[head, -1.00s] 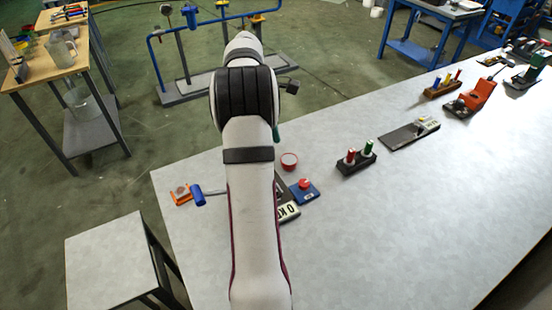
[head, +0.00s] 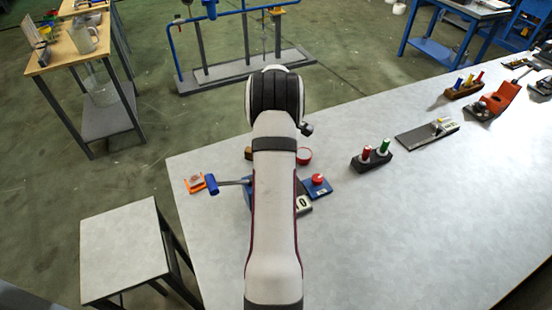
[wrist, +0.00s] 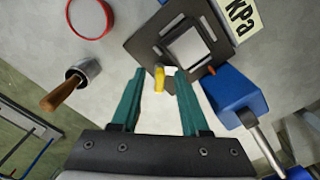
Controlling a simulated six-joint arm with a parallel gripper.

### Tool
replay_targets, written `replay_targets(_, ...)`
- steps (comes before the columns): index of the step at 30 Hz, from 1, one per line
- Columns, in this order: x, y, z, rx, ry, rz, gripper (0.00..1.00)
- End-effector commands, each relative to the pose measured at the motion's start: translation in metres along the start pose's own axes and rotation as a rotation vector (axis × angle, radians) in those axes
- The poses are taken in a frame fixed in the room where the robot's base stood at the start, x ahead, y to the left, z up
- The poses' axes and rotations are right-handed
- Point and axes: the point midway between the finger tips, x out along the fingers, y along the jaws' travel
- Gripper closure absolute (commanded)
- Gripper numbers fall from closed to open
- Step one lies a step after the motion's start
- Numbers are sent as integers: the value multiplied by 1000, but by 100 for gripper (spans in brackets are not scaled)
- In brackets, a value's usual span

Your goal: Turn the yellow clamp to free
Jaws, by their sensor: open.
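A small yellow piece (wrist: 159,78), which looks like the yellow clamp, stands at the edge of a dark plate with a square frame (wrist: 185,45) in the wrist view. My gripper (wrist: 160,74) has two green fingers. They are spread apart, one on each side of the yellow piece, with a gap on both sides. Whether the fingertips are level with it in height I cannot tell. In the head view my arm hides the clamp and the gripper.
Near my gripper are a wooden-handled metal piece (wrist: 75,82), a red ring-shaped dish (wrist: 90,15), a blue block (wrist: 235,95) with a metal lever and a kPa sign (wrist: 243,18). A red-knobbed blue box (head: 318,184) lies right of my arm. The tabletop front right is clear.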

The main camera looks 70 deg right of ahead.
Motion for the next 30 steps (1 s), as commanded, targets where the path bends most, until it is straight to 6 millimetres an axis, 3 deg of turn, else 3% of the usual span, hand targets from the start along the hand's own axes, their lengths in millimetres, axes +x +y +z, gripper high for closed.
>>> replay_targets(5, 0, 0, 0, 0, 0, 0, 57)
replay_targets(12, 0, 0, 0, 0, 0, 0, 100)
replay_targets(30, 0, -1, 0, 85, -1, -1, 100)
